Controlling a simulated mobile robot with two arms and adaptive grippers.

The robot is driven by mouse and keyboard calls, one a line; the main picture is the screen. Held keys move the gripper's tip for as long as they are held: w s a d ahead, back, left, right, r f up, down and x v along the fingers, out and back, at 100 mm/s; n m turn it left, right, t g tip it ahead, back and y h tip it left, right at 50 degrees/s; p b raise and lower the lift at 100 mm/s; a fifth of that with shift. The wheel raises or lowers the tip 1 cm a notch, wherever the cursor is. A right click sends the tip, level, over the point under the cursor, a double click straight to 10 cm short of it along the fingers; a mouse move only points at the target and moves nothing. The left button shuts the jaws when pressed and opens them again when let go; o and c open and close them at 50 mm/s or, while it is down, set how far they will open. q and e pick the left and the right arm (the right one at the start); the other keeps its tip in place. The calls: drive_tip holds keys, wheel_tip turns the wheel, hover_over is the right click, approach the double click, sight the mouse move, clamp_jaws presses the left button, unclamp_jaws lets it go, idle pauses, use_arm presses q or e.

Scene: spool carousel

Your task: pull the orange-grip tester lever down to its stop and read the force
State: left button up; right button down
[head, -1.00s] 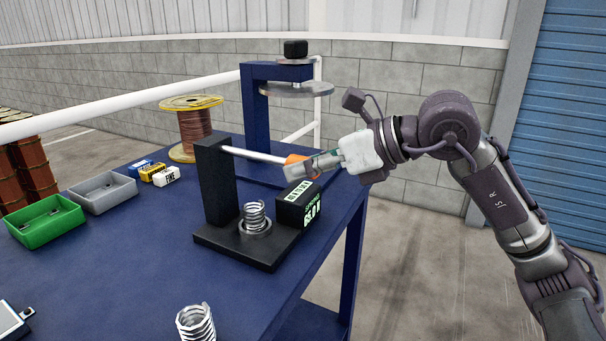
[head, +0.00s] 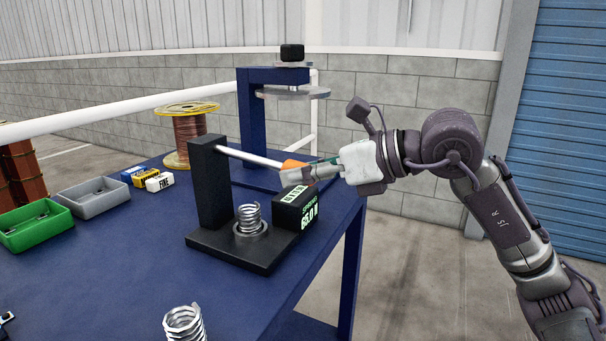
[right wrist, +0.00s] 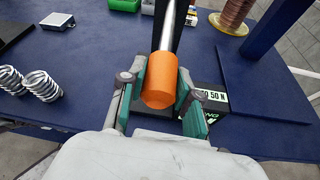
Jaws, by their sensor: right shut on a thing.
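The spring tester has a black post (head: 211,185) on a black base (head: 240,252). Its metal lever (head: 248,156) slopes slightly down to the right and ends in an orange grip (right wrist: 161,82). My right gripper (head: 291,171) is shut on that grip, with green-lined fingers on both sides in the right wrist view. A coil spring (head: 249,218) stands upright on the base under the lever, with a visible gap between. The readout box (head: 296,207) shows lit green characters; its large figure looks like 65.0 N, not fully certain. My left gripper is not in view.
A loose spring (head: 184,323) stands at the table's front; the right wrist view shows two. Green (head: 36,228) and grey (head: 92,200) bins, small labelled boxes (head: 160,181) and a wire spool (head: 189,135) stand left. A blue frame (head: 247,125) stands behind the tester.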

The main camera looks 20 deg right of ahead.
drive_tip(key=shift+f, duration=0.1)
drive_tip(key=c, duration=0.8)
unclamp_jaws()
drive_tip(key=v, duration=1.2)
drive_tip(key=shift+f, duration=0.1)
